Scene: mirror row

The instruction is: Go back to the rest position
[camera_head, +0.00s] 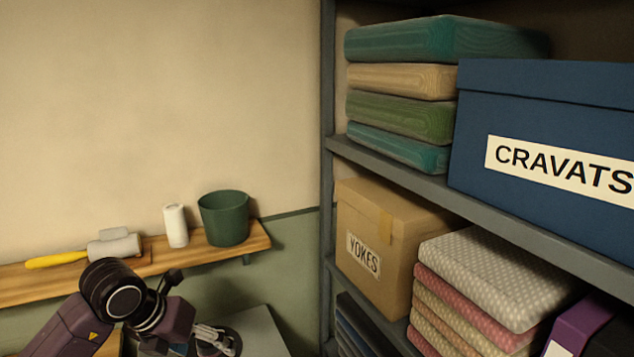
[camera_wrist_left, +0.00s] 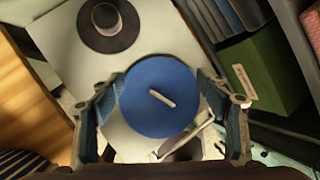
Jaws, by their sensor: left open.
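My left gripper (camera_head: 212,338) is low in the head view, at the end of my purple and black arm, above a pale surface (camera_head: 260,330). In the left wrist view its two blue-padded fingers (camera_wrist_left: 162,88) stand wide apart. A round blue piece with a short beige bar (camera_wrist_left: 158,105) shows between and beyond them; no grip on it shows. A dark hat with a grey band (camera_wrist_left: 108,25) lies on the pale surface farther off. My right gripper is in neither view.
A wooden wall shelf (camera_head: 190,257) holds a green bucket (camera_head: 223,218), a white roll (camera_head: 175,226) and a yellow-handled mallet (camera_head: 85,250). A grey rack (camera_head: 328,130) on the right holds a blue CRAVATS box (camera_head: 540,110), a YOKES carton (camera_head: 375,225) and folded cloths (camera_head: 470,290).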

